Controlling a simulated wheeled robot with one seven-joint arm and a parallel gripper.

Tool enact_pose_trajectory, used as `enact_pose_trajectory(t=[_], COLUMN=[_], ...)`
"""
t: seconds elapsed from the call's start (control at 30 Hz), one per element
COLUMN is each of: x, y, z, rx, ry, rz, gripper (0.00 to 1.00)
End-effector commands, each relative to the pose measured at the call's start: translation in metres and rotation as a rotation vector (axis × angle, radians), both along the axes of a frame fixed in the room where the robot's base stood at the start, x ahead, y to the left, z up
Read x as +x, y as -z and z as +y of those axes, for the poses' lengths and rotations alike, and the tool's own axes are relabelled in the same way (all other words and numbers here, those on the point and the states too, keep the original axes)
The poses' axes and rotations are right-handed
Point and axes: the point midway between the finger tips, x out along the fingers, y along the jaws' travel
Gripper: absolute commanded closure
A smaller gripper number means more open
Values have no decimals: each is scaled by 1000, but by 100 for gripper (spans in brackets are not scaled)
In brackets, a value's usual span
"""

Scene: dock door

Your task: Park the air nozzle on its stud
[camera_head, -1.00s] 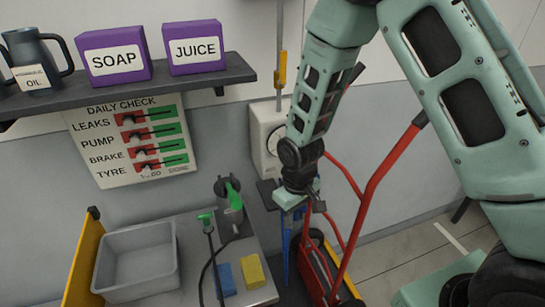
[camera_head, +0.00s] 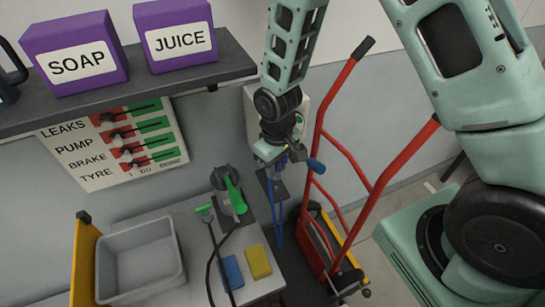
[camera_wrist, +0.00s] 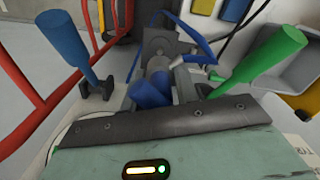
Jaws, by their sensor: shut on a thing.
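My gripper (camera_head: 284,156) is in front of the lower part of the white wall box, above the floor. It also shows in the wrist view (camera_wrist: 152,75), shut on the air nozzle (camera_wrist: 150,92), a blue cylinder with grey parts around it. A blue hose (camera_head: 278,228) hangs below my gripper in the head view. The stud is not clear in either view; my gripper and arm cover much of that area. A dark plate (camera_head: 268,184) sits just below the box. A blue handle (camera_head: 316,165) shows right of my gripper.
A red hand truck (camera_head: 387,164) stands close on the right. The bench at lower left bears a grey bin (camera_head: 140,292), a yellow block (camera_head: 258,262), a blue block (camera_head: 232,271) and a green-handled device (camera_head: 222,178). A dark shelf (camera_head: 215,66) holds purple boxes.

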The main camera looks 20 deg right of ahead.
Motion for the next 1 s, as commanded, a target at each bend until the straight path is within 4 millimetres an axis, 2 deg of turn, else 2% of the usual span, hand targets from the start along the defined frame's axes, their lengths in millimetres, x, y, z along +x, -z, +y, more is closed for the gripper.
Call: enact_pose_trajectory(t=[0.27, 0.63, 1.0], x=[0, 0, 0], y=[17, 53, 57], z=[0, 0, 0], rx=[0, 0, 0], ry=[0, 0, 0], rz=[0, 0, -1], gripper=[100, 100, 100])
